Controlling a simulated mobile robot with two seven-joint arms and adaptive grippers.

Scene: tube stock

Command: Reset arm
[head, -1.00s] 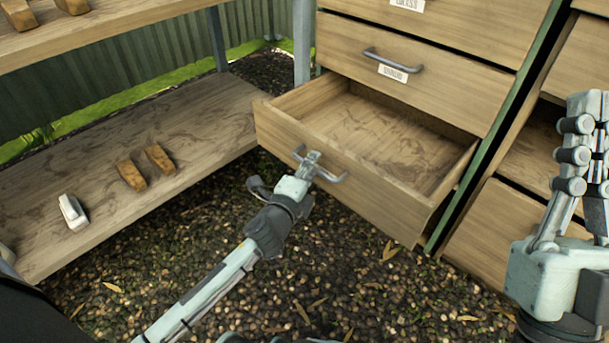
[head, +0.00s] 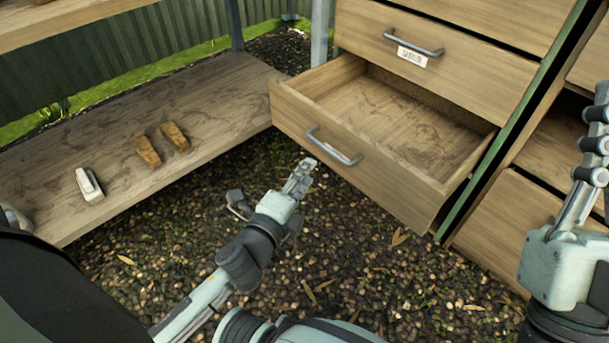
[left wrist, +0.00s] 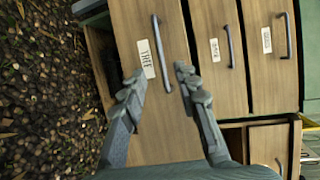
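My left gripper (head: 301,178) is in front of the pulled-out lower drawer (head: 352,160), a little apart from its grey handle (head: 334,146). In the left wrist view my left gripper's (left wrist: 158,75) two fingers are spread with nothing between them touching, and a drawer front with a grey handle (left wrist: 161,60) and a white label (left wrist: 146,58) lies beyond them. The visible inside of the pulled-out drawer is empty. My right gripper (head: 601,105) points up at the right edge, partly cut off, and its finger opening is unclear.
A shut drawer (head: 460,66) with a handle and label is above. A low wooden shelf (head: 215,105) at left holds brown blocks (head: 146,151) and a pale tool-like object (head: 89,185). Another wooden cabinet (head: 500,225) stands at right. Leafy gravel ground (head: 370,265) lies open in front.

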